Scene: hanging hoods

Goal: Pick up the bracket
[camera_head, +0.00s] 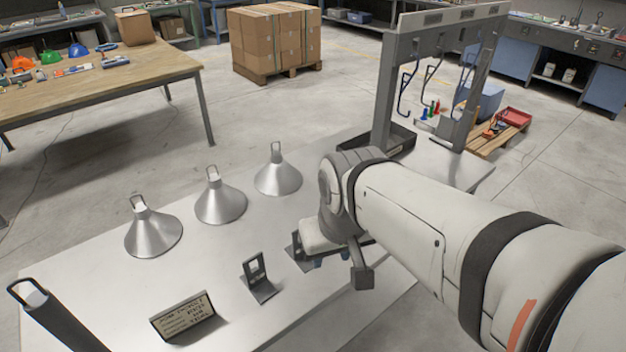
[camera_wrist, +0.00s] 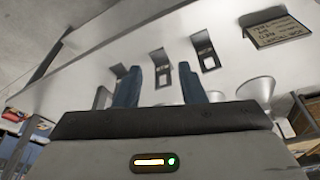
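Grey L-shaped brackets with a slotted upright plate stand on the pale table (camera_head: 215,270). One bracket (camera_head: 258,278) stands clear in the head view and shows in the wrist view (camera_wrist: 206,52). A second bracket (camera_head: 298,252) is partly hidden by my arm; in the wrist view what looks like this bracket (camera_wrist: 161,64) appears beyond and between my fingers. A third similar piece (camera_wrist: 118,71) is partly behind the left finger. My gripper (camera_wrist: 160,88) has its two blue fingers apart with nothing held. In the head view its fingers (camera_head: 332,259) are mostly hidden under my wrist.
Three metal cone hoods (camera_head: 220,203) stand in a row left of the brackets. A lettered sign (camera_head: 183,317) is at the front. A grey rack with hooks (camera_head: 433,75) rises at the table's far right. A dark looped piece (camera_head: 55,318) is front left.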

